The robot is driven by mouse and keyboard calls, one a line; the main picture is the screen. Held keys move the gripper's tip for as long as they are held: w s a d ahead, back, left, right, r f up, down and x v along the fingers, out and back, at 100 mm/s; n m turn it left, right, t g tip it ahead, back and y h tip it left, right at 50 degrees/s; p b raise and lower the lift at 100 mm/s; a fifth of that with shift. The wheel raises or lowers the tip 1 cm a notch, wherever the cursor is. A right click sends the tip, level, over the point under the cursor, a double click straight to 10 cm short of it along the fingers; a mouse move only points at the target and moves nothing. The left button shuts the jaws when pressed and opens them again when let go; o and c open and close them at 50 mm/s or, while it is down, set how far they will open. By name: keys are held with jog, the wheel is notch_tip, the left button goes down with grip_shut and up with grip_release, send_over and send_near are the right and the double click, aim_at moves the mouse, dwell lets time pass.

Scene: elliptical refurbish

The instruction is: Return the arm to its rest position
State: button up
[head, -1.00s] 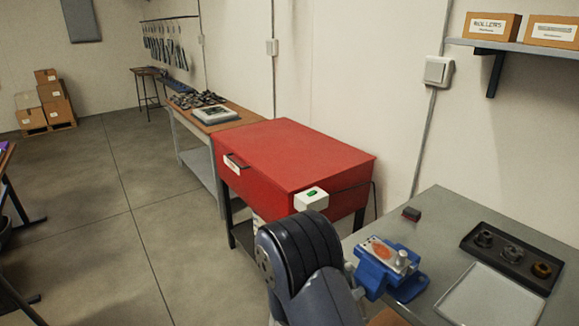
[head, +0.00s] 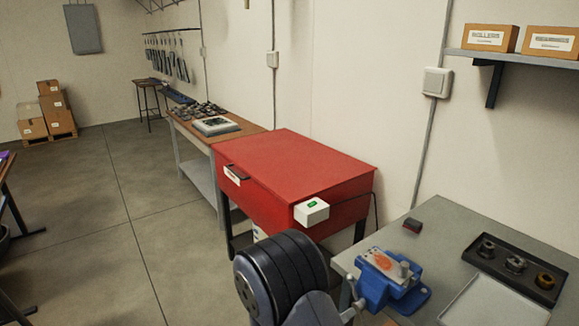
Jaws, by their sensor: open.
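My own dark arm links (head: 285,278) rise at the bottom middle, in front of the grey workbench and below the red cabinet. My gripper is outside the head view, so its jaws cannot be seen. The arm appears folded close to the camera, and nothing held by it shows.
The grey bench (head: 455,240) at right carries a blue vise (head: 385,290), a black tray (head: 515,268) with several round parts, a pale tray (head: 490,302) and a small dark block (head: 412,225). A red cabinet (head: 300,165) stands beyond. The floor (head: 95,220) at left is open.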

aim_at(356, 308)
jog(key=v, duration=0.6)
jog(key=p+x, duration=0.1)
jog(key=x, duration=1)
jog(key=m+b, duration=1.7)
jog(key=b, duration=0.3)
jog(key=shift+s+b, duration=0.1)
jog(key=shift+b, duration=0.2)
jog(key=shift+d, duration=0.1)
